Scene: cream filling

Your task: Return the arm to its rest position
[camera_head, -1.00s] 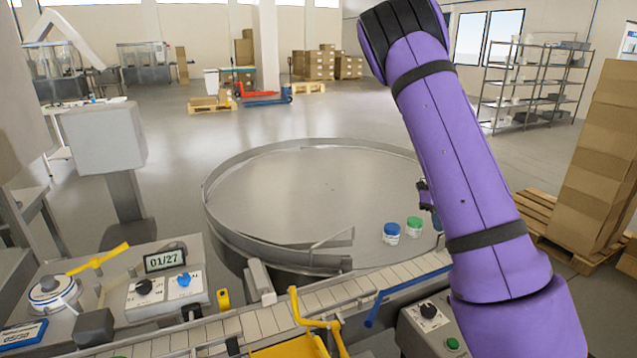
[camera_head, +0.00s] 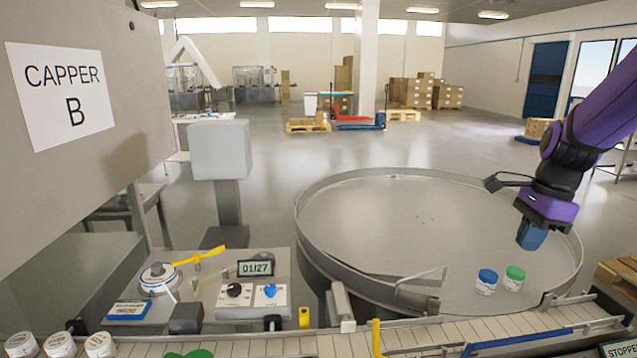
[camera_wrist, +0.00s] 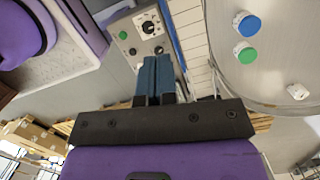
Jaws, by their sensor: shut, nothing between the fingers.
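My purple arm comes in from the right edge in the head view. My gripper (camera_head: 531,236) hangs above the right part of the round metal turntable (camera_head: 370,210), and its blue fingers are together and empty. In the wrist view the blue fingers (camera_wrist: 155,75) lie side by side near the middle. Two small white jars stand on the turntable, one with a blue lid (camera_head: 487,281) and one with a green lid (camera_head: 514,277). They are below and to the left of my gripper and apart from it. Both lids also show in the wrist view.
The conveyor (camera_head: 450,335) runs along the front. A control panel (camera_head: 252,293) with knobs stands at left, below the CAPPER B housing (camera_head: 80,170). Several white-capped jars (camera_head: 60,345) sit at the lower left. A pallet (camera_head: 622,275) lies at the right edge.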

